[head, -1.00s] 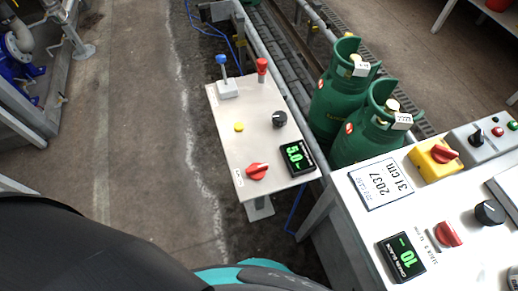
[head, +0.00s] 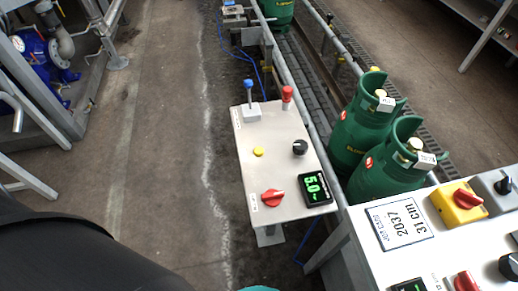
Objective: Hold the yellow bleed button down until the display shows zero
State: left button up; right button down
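The yellow bleed button (head: 258,152) is on the left part of a tilted grey control panel (head: 270,178) in the middle of the head view. Nothing covers the button. The display (head: 315,188) at the panel's lower right shows green digits that read 5.0. Neither of my grippers is in view.
The panel also carries a blue-topped lever (head: 248,84), a red knob (head: 287,93), a black knob (head: 300,147) and a red switch (head: 272,197). Green cylinders (head: 362,125) stand on the conveyor behind. A second panel (head: 365,253) is at lower right. Bare floor lies left.

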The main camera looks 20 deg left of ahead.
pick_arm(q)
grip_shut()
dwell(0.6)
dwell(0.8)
